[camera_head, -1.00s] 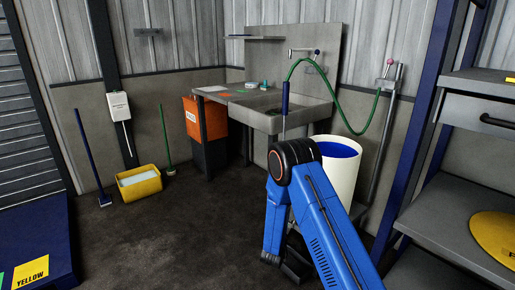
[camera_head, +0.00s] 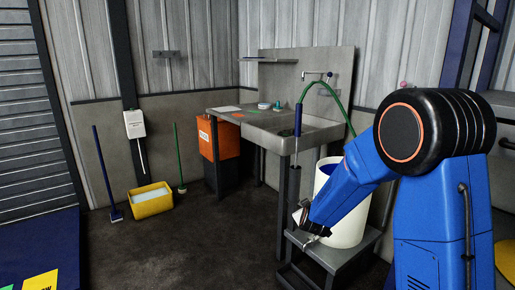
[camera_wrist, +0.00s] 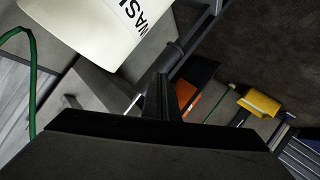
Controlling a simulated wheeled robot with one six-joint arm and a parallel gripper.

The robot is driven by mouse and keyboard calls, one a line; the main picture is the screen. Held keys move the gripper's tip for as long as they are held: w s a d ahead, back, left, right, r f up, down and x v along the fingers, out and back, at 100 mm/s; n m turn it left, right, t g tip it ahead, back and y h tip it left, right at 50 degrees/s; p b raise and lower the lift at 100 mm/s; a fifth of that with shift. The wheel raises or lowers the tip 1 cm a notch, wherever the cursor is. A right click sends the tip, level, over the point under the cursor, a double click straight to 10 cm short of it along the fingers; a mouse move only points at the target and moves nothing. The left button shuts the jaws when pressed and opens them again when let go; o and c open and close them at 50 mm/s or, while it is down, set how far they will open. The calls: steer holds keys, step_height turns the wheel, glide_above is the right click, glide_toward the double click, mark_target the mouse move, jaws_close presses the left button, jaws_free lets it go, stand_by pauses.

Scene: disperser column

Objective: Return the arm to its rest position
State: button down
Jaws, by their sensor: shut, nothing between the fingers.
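My blue arm fills the right of the head view, with its large black round joint raised high. Its forearm slopes down to the left. My gripper (camera_head: 308,226) is at the low end, in front of the white bucket and above the grey stand, small and partly unclear there. In the wrist view my gripper (camera_wrist: 163,92) shows as dark fingers, shut with nothing held. The white bucket (camera_head: 349,222) with blue inside stands on the grey stand (camera_head: 342,254), partly hidden by my arm. In the wrist view the bucket (camera_wrist: 95,25) shows part of a label.
An upright blue-handled tool (camera_head: 298,119) stands by the sink table (camera_head: 270,131). A green hose (camera_head: 335,94) arches over the sink. An orange bin (camera_head: 226,140), yellow tub (camera_head: 151,204) and brooms stand left. The middle floor is clear.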

steer(key=s+d+r+m+g+y, duration=0.1)
steer(key=s+r+g+y, duration=0.1)
steer(key=s+r, duration=0.65)
steer(key=s+d+r+m+g+y, duration=0.1)
steer(key=s+r+g, duration=0.15)
steer(key=s, duration=1.15)
steer(key=s+d+m+g, duration=0.1)
steer(key=s+d+g, duration=0.1)
steer(key=s, duration=1.2)
steer(key=s+d+m+g+h, duration=0.1)
steer(key=s+d, duration=0.3)
steer(key=s, duration=1.1)
steer(key=shift+s+d+m+g+h, duration=0.2)
steer(key=shift+m+g+h, duration=0.1)
steer(key=shift+m+g, duration=0.4)
